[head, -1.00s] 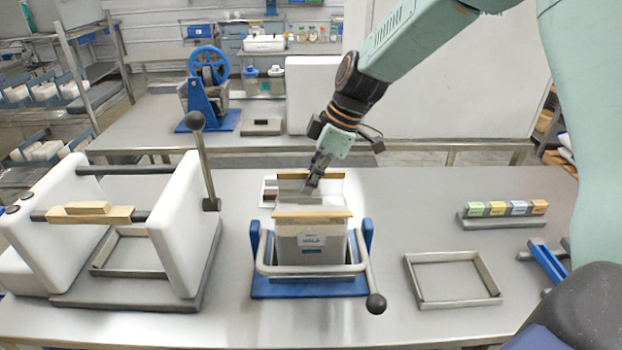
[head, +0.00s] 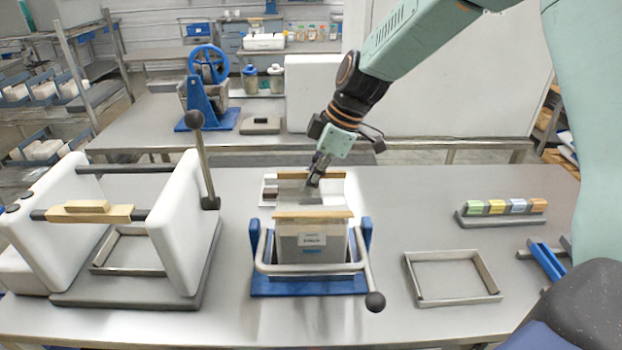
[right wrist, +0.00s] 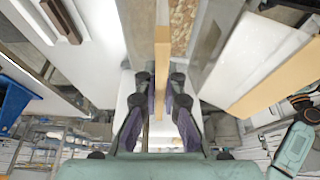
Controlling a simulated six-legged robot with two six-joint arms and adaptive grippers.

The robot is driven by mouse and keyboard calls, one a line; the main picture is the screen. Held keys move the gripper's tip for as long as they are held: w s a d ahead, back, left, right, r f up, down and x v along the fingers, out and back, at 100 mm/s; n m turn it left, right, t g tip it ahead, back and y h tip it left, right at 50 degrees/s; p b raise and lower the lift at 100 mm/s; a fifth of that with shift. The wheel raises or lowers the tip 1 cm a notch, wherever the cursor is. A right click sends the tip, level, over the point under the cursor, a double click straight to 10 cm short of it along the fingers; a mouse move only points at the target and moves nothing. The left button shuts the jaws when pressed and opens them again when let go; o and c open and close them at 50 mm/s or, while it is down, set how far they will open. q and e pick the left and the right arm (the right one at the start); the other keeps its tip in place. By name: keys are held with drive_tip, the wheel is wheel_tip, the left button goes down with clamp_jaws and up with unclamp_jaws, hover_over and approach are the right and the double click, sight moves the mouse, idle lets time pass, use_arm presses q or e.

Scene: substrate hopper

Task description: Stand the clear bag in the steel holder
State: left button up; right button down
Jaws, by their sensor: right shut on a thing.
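The clear bag (head: 290,243) looks grey and box-shaped, with a white label on its front and tan strips along the front and back of its open mouth. It stands upright inside the rail of a blue-based stand (head: 357,265). My right gripper (head: 314,181) is shut on the back tan strip; the right wrist view shows this strip (right wrist: 162,50) between the fingers, with brown speckled material beside it. A low, empty rectangular steel holder (head: 452,303) lies on the table to the right. My left gripper is out of view.
A white-sided device (head: 185,235) with a lever stands at the left, another steel frame (head: 130,270) inside it. A ball-ended lever (head: 375,301) sticks out at the stand's right. Coloured blocks (head: 505,207) sit at the right. Table between stand and holder is clear.

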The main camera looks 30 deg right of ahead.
drive_tip(key=shift+w+f+b, duration=0.1)
drive_tip(key=shift+f+b, duration=0.25)
drive_tip(key=shift+f, duration=0.05)
idle(0.4)
drive_tip(key=c, duration=1.4)
unclamp_jaws()
drive_tip(key=shift+a, duration=0.1)
drive_tip(key=shift+s+f, duration=0.1)
drive_tip(key=shift+s, duration=0.1)
drive_tip(key=v, duration=1.2)
drive_tip(key=shift+w, duration=0.1)
